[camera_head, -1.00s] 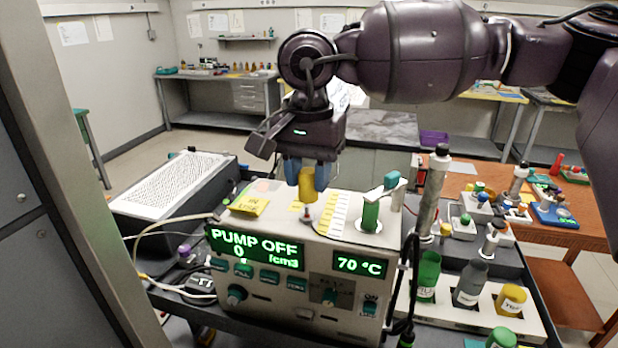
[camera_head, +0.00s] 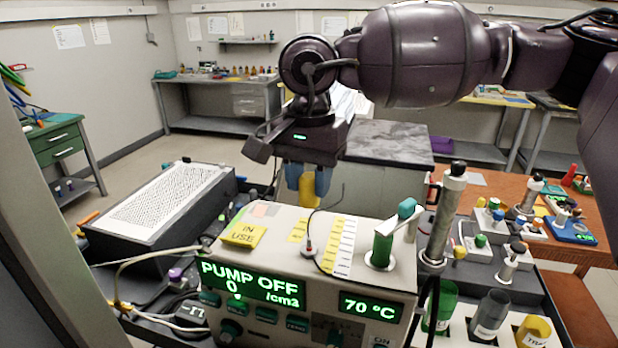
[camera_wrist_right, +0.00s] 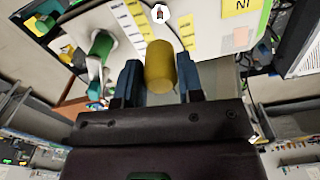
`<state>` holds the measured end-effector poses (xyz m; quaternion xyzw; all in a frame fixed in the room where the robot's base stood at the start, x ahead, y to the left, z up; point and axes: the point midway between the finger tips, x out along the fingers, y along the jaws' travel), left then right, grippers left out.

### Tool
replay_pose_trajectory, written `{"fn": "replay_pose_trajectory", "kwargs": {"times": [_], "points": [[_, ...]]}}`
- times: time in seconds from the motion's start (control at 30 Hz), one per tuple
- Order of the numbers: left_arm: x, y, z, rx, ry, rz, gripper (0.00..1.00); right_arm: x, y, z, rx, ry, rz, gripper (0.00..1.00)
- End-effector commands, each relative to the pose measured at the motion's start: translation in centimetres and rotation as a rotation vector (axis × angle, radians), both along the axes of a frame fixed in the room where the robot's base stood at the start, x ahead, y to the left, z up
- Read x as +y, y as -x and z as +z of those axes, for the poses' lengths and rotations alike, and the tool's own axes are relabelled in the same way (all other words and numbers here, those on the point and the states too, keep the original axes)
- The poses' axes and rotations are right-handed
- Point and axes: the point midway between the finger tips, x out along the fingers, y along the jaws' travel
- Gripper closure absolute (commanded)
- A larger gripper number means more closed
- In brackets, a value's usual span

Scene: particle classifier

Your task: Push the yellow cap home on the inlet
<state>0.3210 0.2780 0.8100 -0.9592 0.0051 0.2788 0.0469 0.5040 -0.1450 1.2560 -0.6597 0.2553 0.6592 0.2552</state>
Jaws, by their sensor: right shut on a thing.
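My right gripper (camera_head: 307,187) is shut on the yellow cap (camera_head: 310,192), held between its blue fingers at the back edge of the pump unit's top. In the right wrist view the cap (camera_wrist_right: 160,68) sits between the two fingers of the gripper (camera_wrist_right: 159,80). A small fitting on a white disc, which looks like the inlet (camera_head: 308,247), stands on the unit's top, nearer the front than the cap. It also shows in the wrist view (camera_wrist_right: 161,14), beyond the cap's end. Cap and fitting are apart. My left gripper is not in view.
The pump unit (camera_head: 345,278) reads PUMP OFF and 70 °C. A green valve (camera_head: 382,250) and a metal cylinder (camera_head: 443,215) stand right of the fitting. A yellow IN USE note (camera_head: 244,234) lies left of it. A thin cable rises by the fitting.

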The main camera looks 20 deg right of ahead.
Motion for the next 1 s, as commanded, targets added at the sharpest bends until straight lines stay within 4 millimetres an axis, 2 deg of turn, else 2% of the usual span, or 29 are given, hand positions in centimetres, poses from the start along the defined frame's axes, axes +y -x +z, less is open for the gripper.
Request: {"fn": "replay_pose_trajectory", "kwargs": {"times": [0.27, 0.7, 1.0], "points": [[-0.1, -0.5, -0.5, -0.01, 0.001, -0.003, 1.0, 0.0, 0.0, -1.1, 0.001, 0.0, 0.032, 0.92], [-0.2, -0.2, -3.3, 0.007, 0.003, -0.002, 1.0, 0.0, 0.0, -4.7, 0.003, 0.0, 0.032, 0.92], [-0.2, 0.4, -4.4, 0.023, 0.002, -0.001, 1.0, 0.0, 0.0, -5.9, 0.001, 0.0, 0.031, 0.92]]}}
